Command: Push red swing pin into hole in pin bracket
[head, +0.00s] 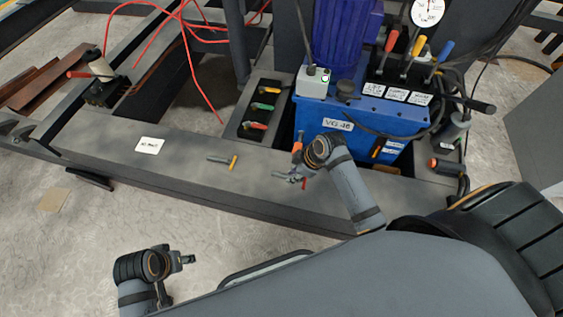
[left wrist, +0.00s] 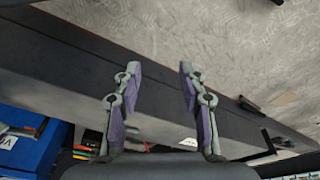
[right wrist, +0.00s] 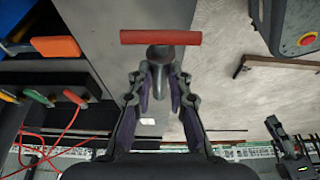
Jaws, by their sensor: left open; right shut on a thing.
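My right gripper (head: 292,176) is shut on the red swing pin, low over the dark beam near the blue unit. In the right wrist view its fingertips (right wrist: 160,80) close around the grey shaft, and the red crossbar handle (right wrist: 160,37) sticks out beyond them. The handle also shows small in the head view (head: 304,184). The pin's far end and any hole are hidden. I cannot single out the pin bracket with certainty. My left gripper (head: 186,260) is open and empty, off the front of the beam; its spread fingers (left wrist: 160,75) show in the left wrist view.
A yellow-handled pin (head: 233,162) lies on the beam (head: 190,165). An orange handle (head: 297,144) stands close to my right gripper. A dark panel (head: 246,122) with coloured handles and the blue unit (head: 350,118) stand behind. Red hoses (head: 190,65) hang at the back.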

